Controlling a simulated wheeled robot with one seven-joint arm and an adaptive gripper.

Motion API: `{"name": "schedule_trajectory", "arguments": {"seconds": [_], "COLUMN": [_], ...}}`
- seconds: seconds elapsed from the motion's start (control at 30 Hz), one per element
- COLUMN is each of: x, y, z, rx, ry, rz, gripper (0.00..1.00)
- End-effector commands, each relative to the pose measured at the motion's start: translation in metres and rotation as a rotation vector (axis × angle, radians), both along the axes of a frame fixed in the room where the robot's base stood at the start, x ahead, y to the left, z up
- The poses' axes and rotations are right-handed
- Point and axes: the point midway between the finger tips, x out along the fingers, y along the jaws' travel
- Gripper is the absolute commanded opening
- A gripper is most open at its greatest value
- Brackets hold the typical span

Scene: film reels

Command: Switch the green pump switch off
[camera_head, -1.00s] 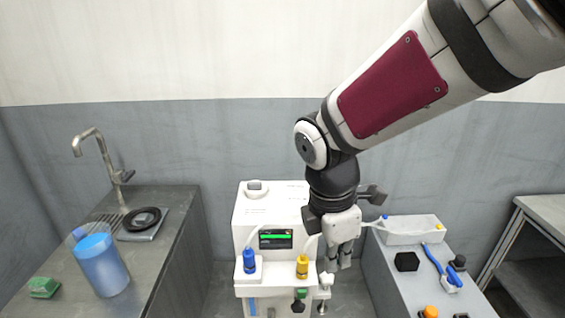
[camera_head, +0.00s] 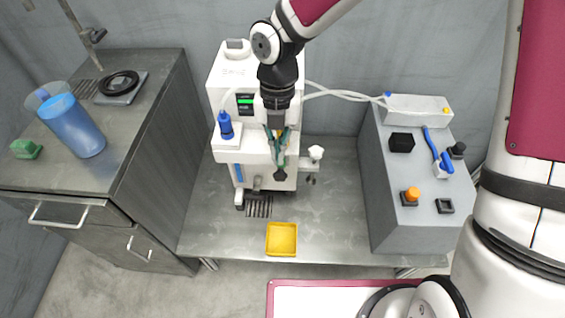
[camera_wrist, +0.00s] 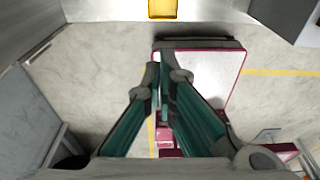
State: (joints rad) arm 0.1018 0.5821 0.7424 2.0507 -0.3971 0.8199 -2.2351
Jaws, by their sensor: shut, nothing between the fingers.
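The white pump machine (camera_head: 222,78) stands on the middle bench in the head view, with a lit green display (camera_head: 245,101) on its front. My gripper (camera_head: 279,158) is shut and empty, hanging fingers down at the machine's front. Its teal fingers cover part of the front, close to a dark knob (camera_head: 280,175). I cannot make out the green pump switch apart from my fingers, nor whether they touch anything. In the wrist view my fingertips (camera_wrist: 159,72) are together, with nothing between them.
A yellow tray (camera_head: 270,251) lies on the bench before the machine. A grey console (camera_head: 420,225) with an orange button (camera_head: 412,194) and a blue lever (camera_head: 437,150) stands right. A blue jug (camera_head: 75,128) and green block (camera_head: 26,149) are left.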

Motion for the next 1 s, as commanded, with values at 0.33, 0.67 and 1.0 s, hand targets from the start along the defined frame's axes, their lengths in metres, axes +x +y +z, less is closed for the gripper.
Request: {"name": "schedule_trajectory", "arguments": {"seconds": [0.33, 0.67, 1.0], "x": [-0.002, -0.011, 0.006], "y": [-0.001, 0.000, -0.001], "z": [-0.008, -0.065, -0.095], "rx": [-0.002, -0.003, -0.001], "ry": [0.001, 0.003, -0.002], "rz": [-0.003, 0.000, -0.007], "gripper": [0.00, 0.00, 0.00]}}
